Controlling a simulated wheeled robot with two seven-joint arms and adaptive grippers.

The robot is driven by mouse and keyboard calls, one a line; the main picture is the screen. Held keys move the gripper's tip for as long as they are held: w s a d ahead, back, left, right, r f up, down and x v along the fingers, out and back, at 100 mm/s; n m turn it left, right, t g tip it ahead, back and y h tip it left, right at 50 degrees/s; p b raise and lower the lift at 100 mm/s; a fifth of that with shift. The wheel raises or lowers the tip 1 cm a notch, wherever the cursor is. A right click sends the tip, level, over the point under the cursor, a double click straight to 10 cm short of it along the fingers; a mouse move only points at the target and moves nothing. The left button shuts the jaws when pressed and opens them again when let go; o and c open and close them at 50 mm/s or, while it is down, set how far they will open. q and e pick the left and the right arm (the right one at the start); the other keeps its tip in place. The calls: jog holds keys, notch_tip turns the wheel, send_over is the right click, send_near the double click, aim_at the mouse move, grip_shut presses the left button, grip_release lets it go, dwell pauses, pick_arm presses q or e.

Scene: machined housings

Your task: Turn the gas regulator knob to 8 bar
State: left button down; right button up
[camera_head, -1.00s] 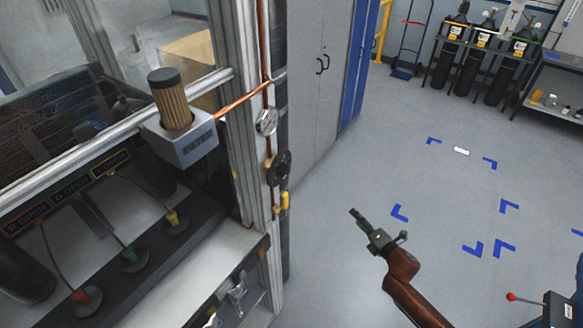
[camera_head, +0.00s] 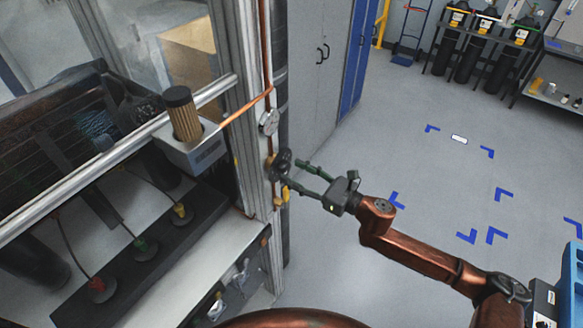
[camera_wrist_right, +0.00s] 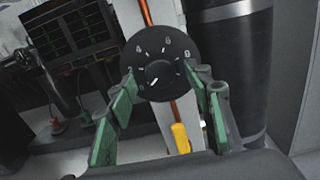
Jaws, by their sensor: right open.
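The gas regulator knob (camera_head: 281,160) is a black dial on the copper pipe at the frame post in the head view. In the right wrist view the knob (camera_wrist_right: 160,66) faces me, with white numbers 2, 4, 6 and 8 around its rim. A white mark shows at the lower left of its centre, below the 2. My right gripper (camera_head: 293,174) is open, its green-padded fingers pointing at the knob. In the wrist view the fingertips lie to the left and right of the knob; I cannot tell whether they touch it. My left gripper is not in view.
A round gauge (camera_head: 268,122) sits above the knob on the pipe. A yellow valve handle (camera_wrist_right: 181,138) hangs just below the knob. A grey cabinet (camera_head: 318,75) stands behind the post.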

jog(key=shift+x, duration=0.8)
jog(key=shift+c, duration=0.4)
jog(key=c, duration=1.1)
